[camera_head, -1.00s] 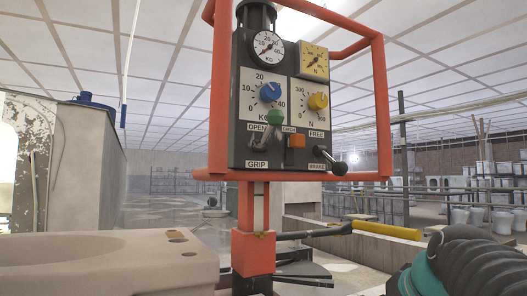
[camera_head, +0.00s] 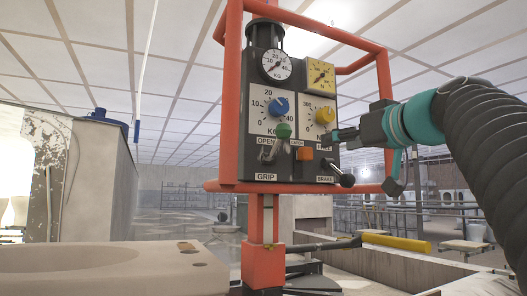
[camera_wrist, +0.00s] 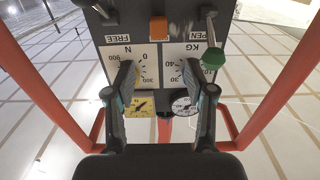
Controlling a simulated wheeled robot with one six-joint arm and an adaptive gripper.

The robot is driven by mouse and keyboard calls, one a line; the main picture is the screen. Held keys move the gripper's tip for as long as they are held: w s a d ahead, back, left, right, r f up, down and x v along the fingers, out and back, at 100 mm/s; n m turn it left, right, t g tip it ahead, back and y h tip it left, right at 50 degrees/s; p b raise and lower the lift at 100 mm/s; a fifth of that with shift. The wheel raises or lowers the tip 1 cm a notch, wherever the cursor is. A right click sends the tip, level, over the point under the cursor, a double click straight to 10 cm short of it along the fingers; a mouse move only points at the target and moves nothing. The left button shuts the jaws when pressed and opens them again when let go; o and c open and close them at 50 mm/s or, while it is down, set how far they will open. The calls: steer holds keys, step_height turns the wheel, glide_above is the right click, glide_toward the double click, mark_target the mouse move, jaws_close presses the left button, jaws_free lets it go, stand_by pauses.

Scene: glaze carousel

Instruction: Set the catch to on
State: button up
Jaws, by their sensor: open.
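A dark control panel (camera_head: 290,95) hangs inside an orange-red tube frame. A small orange block (camera_head: 304,153) sits low in its middle, under a small label that seems to read CATCH. It also shows in the wrist view (camera_wrist: 158,28), upside down at the top centre; its setting is unclear. My gripper (camera_head: 326,136) is at the panel's right side in the head view, in front of the lower right dial. In the wrist view my gripper (camera_wrist: 160,76) is open and empty, its fingers apart below the orange block, not visibly touching it.
A green-knobbed lever (camera_head: 283,131) is left of the orange block, and a black-knobbed lever (camera_head: 347,180) is lower right. Blue (camera_head: 279,106) and yellow (camera_head: 325,115) knobs sit above. Frame tubes (camera_head: 384,110) surround the panel. A pale basin (camera_head: 100,262) stands lower left.

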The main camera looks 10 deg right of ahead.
mark_target(308, 151)
steer(key=p+x, duration=0.2)
steer(key=x, duration=1)
steer(key=shift+w+a+f+p, duration=0.1)
steer(key=shift+w+a+p, duration=0.1)
steer(key=shift+w+p, duration=0.2)
